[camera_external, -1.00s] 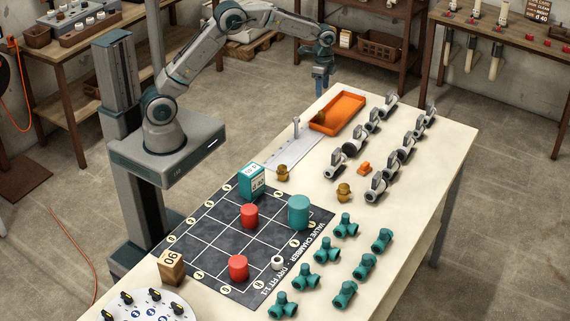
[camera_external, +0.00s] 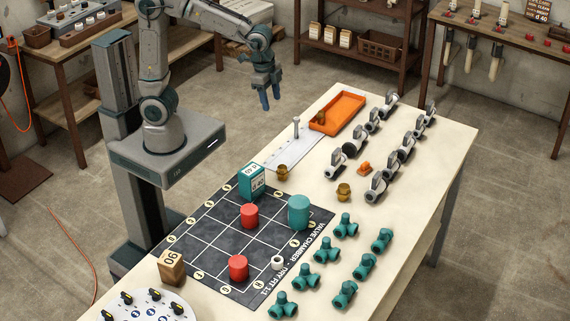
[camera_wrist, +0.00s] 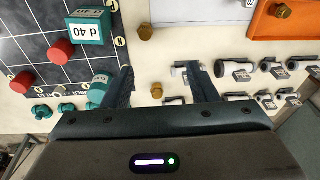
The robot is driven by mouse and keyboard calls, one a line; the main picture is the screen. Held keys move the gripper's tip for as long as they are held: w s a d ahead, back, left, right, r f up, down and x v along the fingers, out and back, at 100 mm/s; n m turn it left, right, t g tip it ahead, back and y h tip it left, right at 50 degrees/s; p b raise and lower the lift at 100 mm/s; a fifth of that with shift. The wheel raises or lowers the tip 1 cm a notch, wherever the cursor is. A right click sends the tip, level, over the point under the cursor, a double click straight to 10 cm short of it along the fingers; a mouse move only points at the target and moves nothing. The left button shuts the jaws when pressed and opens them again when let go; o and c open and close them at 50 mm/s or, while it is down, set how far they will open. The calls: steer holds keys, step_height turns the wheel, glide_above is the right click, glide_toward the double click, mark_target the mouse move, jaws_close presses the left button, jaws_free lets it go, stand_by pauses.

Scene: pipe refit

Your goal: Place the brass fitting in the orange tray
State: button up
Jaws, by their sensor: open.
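The orange tray (camera_external: 345,108) lies at the far end of the table. One brass fitting (camera_external: 320,117) sits inside it at its near left end; it also shows in the wrist view (camera_wrist: 283,10). A second brass fitting (camera_external: 282,172) stands on the table beside the dark grid mat, and a third brass fitting (camera_external: 343,192) stands farther right. In the wrist view these two fittings (camera_wrist: 146,32) and (camera_wrist: 157,90) lie beyond and between my fingers. My gripper (camera_external: 270,104) is open and empty, raised in the air to the left of the tray.
A white plate with an upright pin (camera_external: 296,128) lies beside the tray. Grey valves (camera_external: 376,188) stand in rows at right, with an orange piece (camera_external: 364,168) among them. Teal tees (camera_external: 327,250) stand in front. The mat (camera_external: 218,225) holds red and teal cylinders and a teal box (camera_external: 251,180).

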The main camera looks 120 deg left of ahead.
steer(key=s+d+f+t, duration=0.1)
steer(key=s+d+f, duration=0.1)
steer(key=s+d, duration=1.1)
steer(key=shift+s+d+f+m+h, duration=0.3)
steer(key=shift+d+h, duration=0.1)
steer(key=shift+d, duration=0.1)
